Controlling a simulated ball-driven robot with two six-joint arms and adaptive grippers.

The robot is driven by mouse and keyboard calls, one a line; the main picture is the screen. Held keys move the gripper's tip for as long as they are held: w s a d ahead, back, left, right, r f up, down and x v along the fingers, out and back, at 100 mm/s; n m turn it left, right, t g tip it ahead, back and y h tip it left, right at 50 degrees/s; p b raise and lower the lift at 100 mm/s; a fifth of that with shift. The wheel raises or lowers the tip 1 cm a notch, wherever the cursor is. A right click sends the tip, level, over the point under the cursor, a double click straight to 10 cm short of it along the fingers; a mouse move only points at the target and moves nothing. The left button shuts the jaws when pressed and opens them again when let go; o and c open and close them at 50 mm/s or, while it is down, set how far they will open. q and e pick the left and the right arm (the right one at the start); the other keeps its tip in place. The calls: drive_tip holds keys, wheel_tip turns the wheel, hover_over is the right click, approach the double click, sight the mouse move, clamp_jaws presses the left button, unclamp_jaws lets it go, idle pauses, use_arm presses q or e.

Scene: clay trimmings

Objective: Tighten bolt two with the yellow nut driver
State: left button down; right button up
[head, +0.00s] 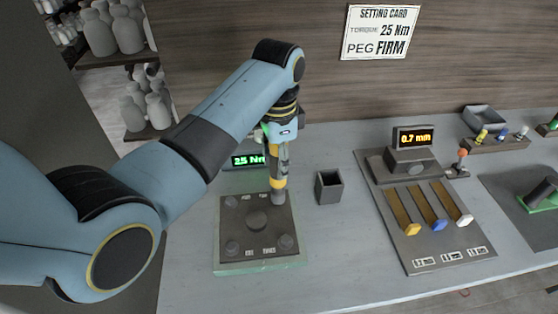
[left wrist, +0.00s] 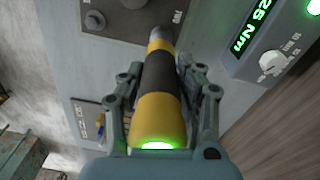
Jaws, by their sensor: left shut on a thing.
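My left gripper (head: 281,150) is shut on the yellow nut driver (head: 276,182), which also shows in the left wrist view (left wrist: 160,115) with its black middle band between the fingers. The driver points down, its lower end at the far right corner of the dark bolt plate (head: 258,252). The bolt under it is hidden, so I cannot tell whether it is seated. Other bolts show at the far left (head: 231,201), near left (head: 232,248) and near right (head: 286,243) corners. The corner labels are too small to read surely. My right gripper is not in view.
A torque display (head: 247,160) reading 25 Nm stands behind the plate. A small dark cup (head: 329,188) is to its right. Further right are a 0.7 mm gauge (head: 412,150) and a board with yellow, blue and white-ended strips (head: 430,250). A setting card (head: 380,32) hangs on the wall.

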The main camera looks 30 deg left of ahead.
use_arm(q)
drive_tip(key=shift+w+r, duration=0.15)
drive_tip(key=shift+r, duration=2.65)
